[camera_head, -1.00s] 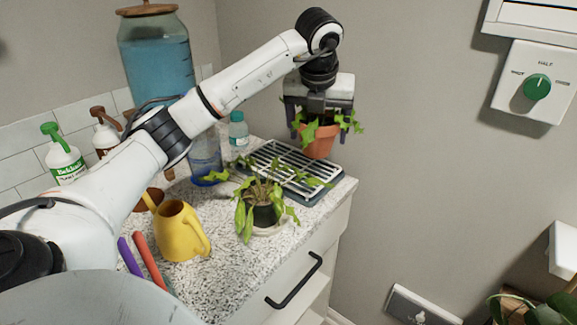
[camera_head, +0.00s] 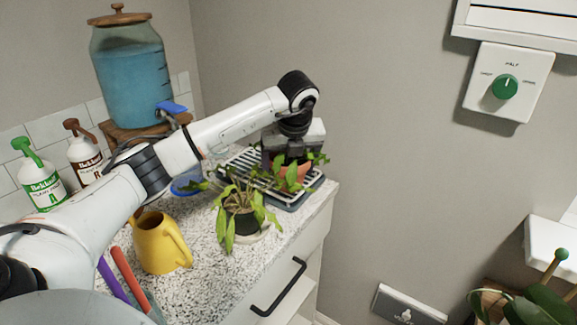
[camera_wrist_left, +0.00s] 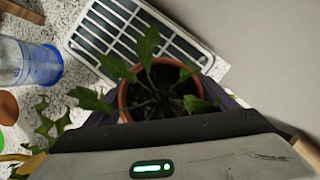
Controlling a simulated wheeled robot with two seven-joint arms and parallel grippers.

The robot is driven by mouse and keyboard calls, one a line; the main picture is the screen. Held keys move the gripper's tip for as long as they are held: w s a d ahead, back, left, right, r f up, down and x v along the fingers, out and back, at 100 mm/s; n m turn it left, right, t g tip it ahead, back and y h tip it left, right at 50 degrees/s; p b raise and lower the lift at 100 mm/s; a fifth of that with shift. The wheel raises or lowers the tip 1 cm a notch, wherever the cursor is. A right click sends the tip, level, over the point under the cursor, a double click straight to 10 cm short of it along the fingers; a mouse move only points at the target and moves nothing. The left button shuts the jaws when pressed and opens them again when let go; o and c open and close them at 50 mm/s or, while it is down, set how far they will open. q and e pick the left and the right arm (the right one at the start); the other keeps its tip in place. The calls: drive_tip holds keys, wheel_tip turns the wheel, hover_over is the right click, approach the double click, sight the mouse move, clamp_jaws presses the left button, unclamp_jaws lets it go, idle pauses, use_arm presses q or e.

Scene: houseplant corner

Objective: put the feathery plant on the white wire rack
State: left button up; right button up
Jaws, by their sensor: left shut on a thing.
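The feathery plant, with lobed green leaves in a terracotta pot (camera_head: 299,172), is in my left gripper (camera_head: 291,168), which is shut on the pot. The wrist view shows the pot (camera_wrist_left: 124,101) from above, with dark soil and leaves between the fingers. The white wire rack (camera_head: 242,160) lies on a dark tray on the counter. The pot is over the rack's right part; leaves hide its base, so I cannot tell whether it touches. The rack's bars show beyond the pot in the wrist view (camera_wrist_left: 110,28). My right gripper is not in view.
A broad-leaved plant in a black pot (camera_head: 246,222) stands just in front of the rack, its leaves reaching over the rack's edge. A yellow watering can (camera_head: 160,245), two pump bottles (camera_head: 42,180) and a blue water dispenser (camera_head: 130,80) stand left. The wall is behind.

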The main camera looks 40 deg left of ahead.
use_arm(q)
drive_tip(key=shift+f, duration=0.1)
drive_tip(key=o, duration=1.4)
drive_tip(key=shift+o, duration=0.2)
drive_tip(key=v, duration=1.2)
